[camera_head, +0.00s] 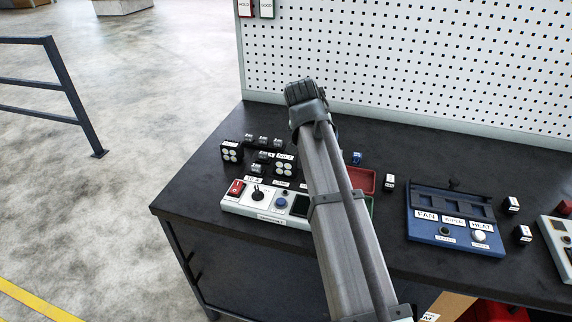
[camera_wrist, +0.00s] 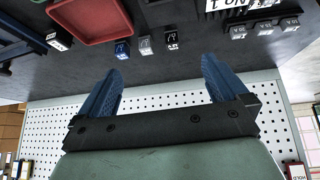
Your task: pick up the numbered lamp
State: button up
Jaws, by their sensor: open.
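Several small dark blocks with white labelled faces stand on the black bench. In the wrist view a row of them (camera_wrist: 263,28) sits at the upper right, with marks that look like numbers. Another black labelled block (camera_wrist: 172,42) and a grey one (camera_wrist: 145,46) stand near the middle, beside a blue block (camera_wrist: 122,49). I cannot tell which is the numbered lamp. In the head view, similar blocks (camera_head: 264,141) stand left of my arm. My gripper (camera_wrist: 162,66) has its two blue fingers spread, with nothing held between them. The fingers are hidden in the head view.
A red tray (camera_head: 362,180) lies partly behind my arm. A white switch panel (camera_head: 235,203) stands at the bench's front left and a blue panel (camera_head: 455,238) at the right. A white pegboard (camera_head: 410,60) closes the back. The bench's left end is bare.

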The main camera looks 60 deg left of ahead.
send_near(285, 156)
jog(key=w+d+r, duration=0.1)
jog(key=w, duration=0.1)
jog(key=g, duration=0.1)
jog(key=shift+n, duration=0.3)
jog(key=x, duration=0.8)
jog(key=shift+s+a+f, duration=0.1)
jog(key=shift+s+a, duration=0.15)
jog(key=shift+s, duration=0.1)
jog(key=shift+s+x, duration=0.15)
jog(key=shift+x, duration=1.15)
jog(key=shift+s+x, duration=0.15)
jog(key=shift+x, duration=1.15)
jog(key=shift+a+f, duration=0.1)
jog(key=shift+a, duration=0.05)
jog(key=shift+c, duration=0.3)
jog(key=c, duration=1.3)
